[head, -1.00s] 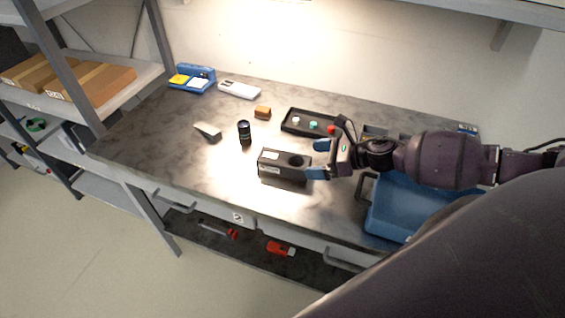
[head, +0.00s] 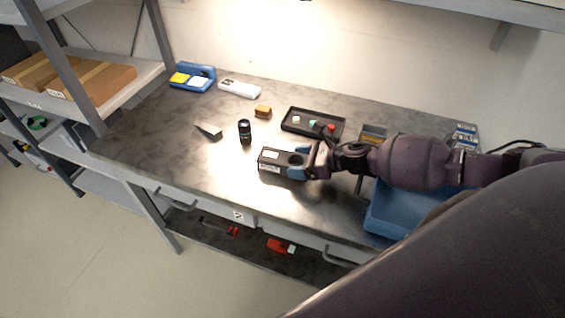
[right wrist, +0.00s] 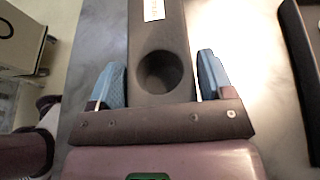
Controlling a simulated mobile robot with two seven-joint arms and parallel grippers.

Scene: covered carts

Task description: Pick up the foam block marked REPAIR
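A dark block (head: 270,163) with a white label and a round hole lies near the front of the grey bench in the head view. The label's text is too small to read, so I cannot tell if it says REPAIR. My right gripper (head: 301,165) is at the block's right end. In the right wrist view the block (right wrist: 158,40) runs between the two blue fingers of my right gripper (right wrist: 162,75). The fingers are open around it, with a bright gap beside the right finger. My left gripper is not in view.
A black tray (head: 300,132) with small coloured pieces lies behind the block. A black cylinder (head: 245,131) and a grey wedge (head: 207,131) stand to its left. A blue bin (head: 385,215) is right of it. An orange block (head: 263,111) lies farther back.

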